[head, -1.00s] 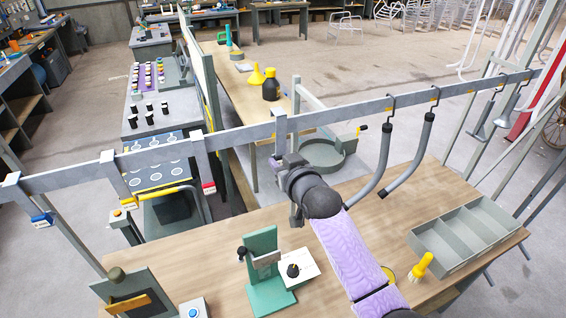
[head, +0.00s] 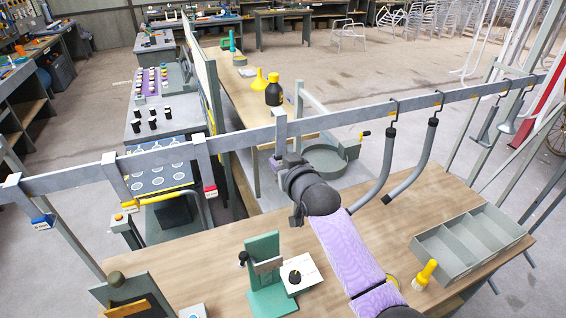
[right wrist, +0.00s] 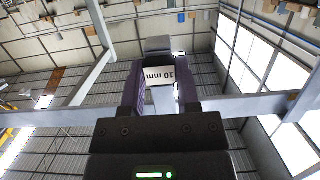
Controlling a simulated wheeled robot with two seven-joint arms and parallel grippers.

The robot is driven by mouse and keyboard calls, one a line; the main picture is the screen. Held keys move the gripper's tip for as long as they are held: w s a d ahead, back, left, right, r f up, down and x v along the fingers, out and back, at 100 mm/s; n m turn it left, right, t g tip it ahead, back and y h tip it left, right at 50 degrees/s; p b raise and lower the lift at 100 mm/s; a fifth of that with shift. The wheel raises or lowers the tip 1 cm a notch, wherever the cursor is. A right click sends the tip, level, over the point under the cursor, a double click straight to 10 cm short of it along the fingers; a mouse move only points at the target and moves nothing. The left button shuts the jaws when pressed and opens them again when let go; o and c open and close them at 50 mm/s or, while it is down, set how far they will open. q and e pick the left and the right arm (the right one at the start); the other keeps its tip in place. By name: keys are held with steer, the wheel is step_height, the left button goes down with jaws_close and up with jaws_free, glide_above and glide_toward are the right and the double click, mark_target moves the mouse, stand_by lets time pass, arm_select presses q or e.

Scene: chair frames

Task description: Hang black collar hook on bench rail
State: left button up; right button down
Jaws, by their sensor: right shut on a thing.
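The bench rail (head: 240,138) is a long grey bar crossing the head view. A grey hook (head: 280,128) stands at the rail's middle, its top rising above the bar's upper edge. My right gripper (head: 279,160) is shut on this hook's lower part, just below the rail. My gripper hides the collar in the head view. I cannot tell whether the hook bears on the rail. My left gripper is not in view.
Hooks with blue (head: 42,222), yellow (head: 131,206) and red (head: 210,191) tags hang on the rail at left. Two grey curved tubes (head: 388,165) hang at right. Below are a green stand (head: 264,270), a grey divided tray (head: 470,245) and a yellow brush (head: 425,273).

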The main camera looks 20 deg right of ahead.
steer(key=shift+f+b, duration=0.85)
steer(key=shift+f, duration=0.35)
steer(key=shift+c, duration=1.3)
jaws_free()
steer(key=p+v, duration=0.7)
steer(key=v, duration=0.1)
